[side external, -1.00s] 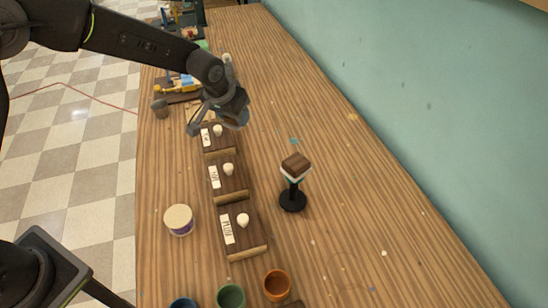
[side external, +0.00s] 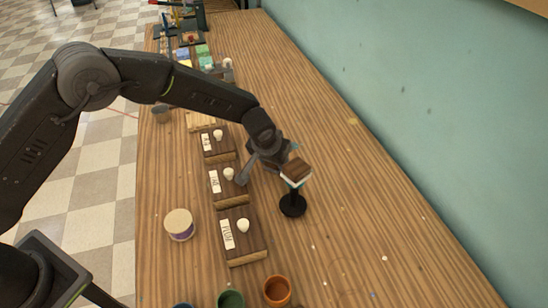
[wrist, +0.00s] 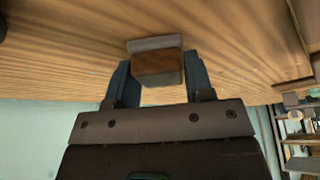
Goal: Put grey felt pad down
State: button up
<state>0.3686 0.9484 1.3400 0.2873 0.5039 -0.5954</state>
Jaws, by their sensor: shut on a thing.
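The grey felt pad is a small block with a dark brown wooden face (side external: 296,169) and a pale side, at the top of a black round-based stand (side external: 293,205). My gripper (side external: 284,164) is at it from the left and shut on it. In the wrist view the pad (wrist: 153,44) shows its grey layer against its brown wood, between the two fingers of my gripper (wrist: 157,78). I cannot tell whether the pad still touches the stand, as its underside is mostly hidden.
Several dark wooden boards (side external: 240,238) with white labels and white knobs run in a row to the left. A lidded tub (side external: 179,224) stands left of them. Green (side external: 230,300) and orange (side external: 277,290) cups are at the front.

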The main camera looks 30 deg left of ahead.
jog(key=shift+f, duration=0.15)
jog(key=o, duration=0.9)
